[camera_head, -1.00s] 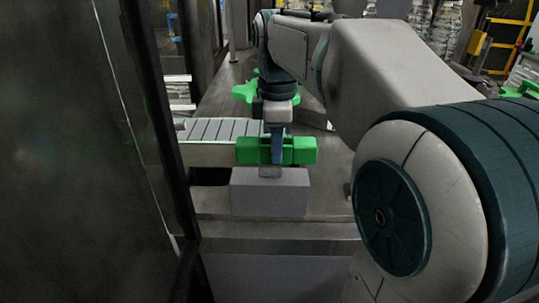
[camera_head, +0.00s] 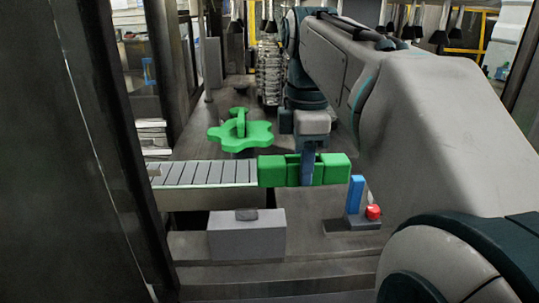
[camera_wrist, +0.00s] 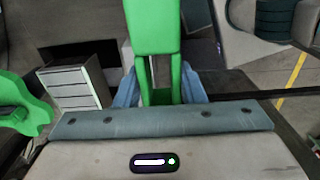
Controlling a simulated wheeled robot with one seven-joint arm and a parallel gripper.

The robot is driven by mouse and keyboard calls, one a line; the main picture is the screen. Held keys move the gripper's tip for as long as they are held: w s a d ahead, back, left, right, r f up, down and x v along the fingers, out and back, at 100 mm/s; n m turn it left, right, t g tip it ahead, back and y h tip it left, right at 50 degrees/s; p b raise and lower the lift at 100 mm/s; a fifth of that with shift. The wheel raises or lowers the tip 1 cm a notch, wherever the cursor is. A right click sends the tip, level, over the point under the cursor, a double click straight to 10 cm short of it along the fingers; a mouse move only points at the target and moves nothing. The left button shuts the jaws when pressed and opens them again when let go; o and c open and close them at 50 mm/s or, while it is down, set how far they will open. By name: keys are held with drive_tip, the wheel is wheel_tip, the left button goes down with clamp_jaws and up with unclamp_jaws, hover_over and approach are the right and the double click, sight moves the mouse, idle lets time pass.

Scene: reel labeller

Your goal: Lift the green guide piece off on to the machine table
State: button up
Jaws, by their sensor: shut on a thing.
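The green guide piece (camera_head: 335,169) is a blocky green part with a narrow middle section. My gripper (camera_head: 307,172) is shut on that middle section and holds the piece up, at the right end of the slatted conveyor (camera_head: 205,173). In the wrist view the green guide piece (camera_wrist: 153,28) stands between the two blue fingers of my gripper (camera_wrist: 160,92). The grey block (camera_head: 246,239) with a small dark pad on top is below and left of the piece, apart from it. The machine table (camera_head: 310,245) shows around the block.
A green star-shaped wheel (camera_head: 240,134) stands behind the conveyor; it also shows at the left of the wrist view (camera_wrist: 20,105). A blue upright with a red knob (camera_head: 373,211) stands on the table to the right. Bare table lies between it and the grey block.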

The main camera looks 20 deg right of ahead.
wheel_tip(320, 180, up, 5)
drive_tip(key=p, duration=0.4)
drive_tip(key=shift+f, duration=0.15)
idle(0.4)
